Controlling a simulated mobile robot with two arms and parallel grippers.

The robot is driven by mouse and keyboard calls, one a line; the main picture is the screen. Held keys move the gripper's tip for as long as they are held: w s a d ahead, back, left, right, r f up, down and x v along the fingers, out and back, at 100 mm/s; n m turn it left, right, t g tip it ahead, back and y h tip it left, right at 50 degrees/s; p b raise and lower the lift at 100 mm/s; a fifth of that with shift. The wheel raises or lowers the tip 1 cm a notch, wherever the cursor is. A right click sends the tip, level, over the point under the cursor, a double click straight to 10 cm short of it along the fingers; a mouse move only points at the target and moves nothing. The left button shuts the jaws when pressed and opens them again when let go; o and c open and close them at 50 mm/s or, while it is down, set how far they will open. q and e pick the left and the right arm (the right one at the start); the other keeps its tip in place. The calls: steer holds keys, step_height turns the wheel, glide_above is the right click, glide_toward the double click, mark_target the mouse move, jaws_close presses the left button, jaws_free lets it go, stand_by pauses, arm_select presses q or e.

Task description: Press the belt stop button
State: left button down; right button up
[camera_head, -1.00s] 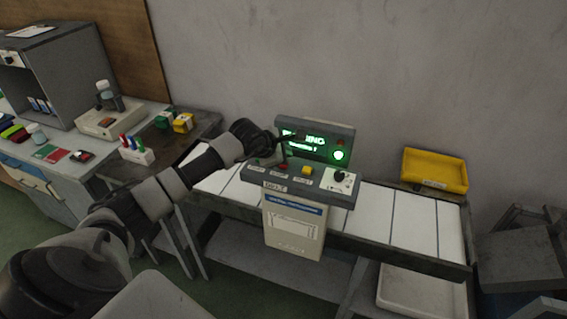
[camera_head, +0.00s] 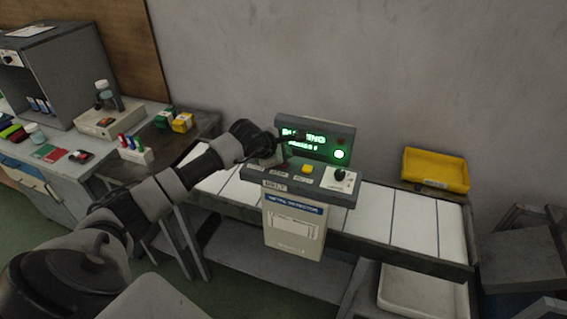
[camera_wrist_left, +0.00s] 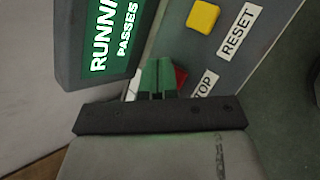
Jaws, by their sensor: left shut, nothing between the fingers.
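The belt stop button is red; its edge shows in the left wrist view (camera_wrist_left: 181,75) beside the green fingertips, next to a label reading "TOP" with its start hidden. My left gripper (camera_wrist_left: 156,78) is shut and empty, its tips over or beside the button. I cannot tell whether they touch it. In the head view the left gripper (camera_head: 282,160) is at the left part of the control panel (camera_head: 330,185) and hides most of the red button. The display (camera_head: 305,138) reads "RUNNING" in green. My right gripper is not in view.
A yellow reset button (camera_wrist_left: 204,17) sits next to the stop button. A black knob (camera_head: 340,174) is at the panel's right end. A green lamp (camera_head: 339,154) is lit.

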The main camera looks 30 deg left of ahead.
arm_select(q)
steer(key=shift+f+b, duration=0.55)
steer(key=shift+b, duration=0.1)
stand_by(0.6)
stand_by(0.3)
steer(key=shift+r+p, duration=0.35)
steer(key=shift+r, duration=0.6)
steer(key=shift+r, duration=0.1)
steer(key=shift+r+p, duration=1.15)
steer(key=shift+r, duration=1.3)
